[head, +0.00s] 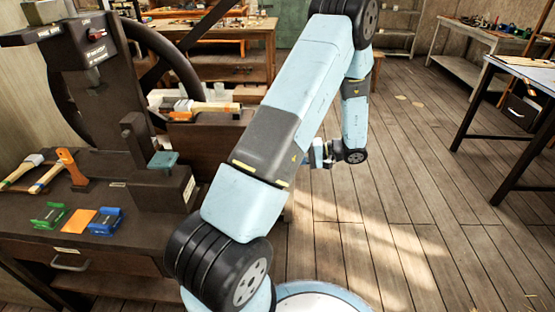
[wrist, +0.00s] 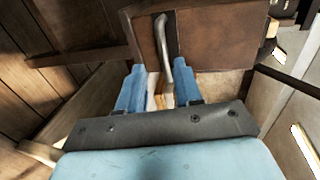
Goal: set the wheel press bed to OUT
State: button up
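The dark wheel press (head: 95,95) stands at the left in the head view. Its large handwheel (head: 62,90) is partly hidden behind the column. A dark block (head: 160,190) with a teal piece (head: 163,160) on top sits at its foot; I cannot tell whether this is the bed, nor its setting. My gripper (head: 322,155) is out to the right of the press, small in this view. In the wrist view its two blue fingers (wrist: 158,78) are apart. A curved grey metal bar (wrist: 162,48) shows between and beyond them, against a brown panel; I see no grip on it.
The bench beside the press holds brushes (head: 45,175), a green piece (head: 50,216), an orange pad (head: 80,220) and a blue piece (head: 106,221). A drawer (head: 72,262) is below. A dark-legged table (head: 515,70) stands at right. The wooden floor (head: 430,200) between is clear.

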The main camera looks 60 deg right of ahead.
jog(key=shift+v, duration=2.75)
jog(key=shift+s+f, duration=0.1)
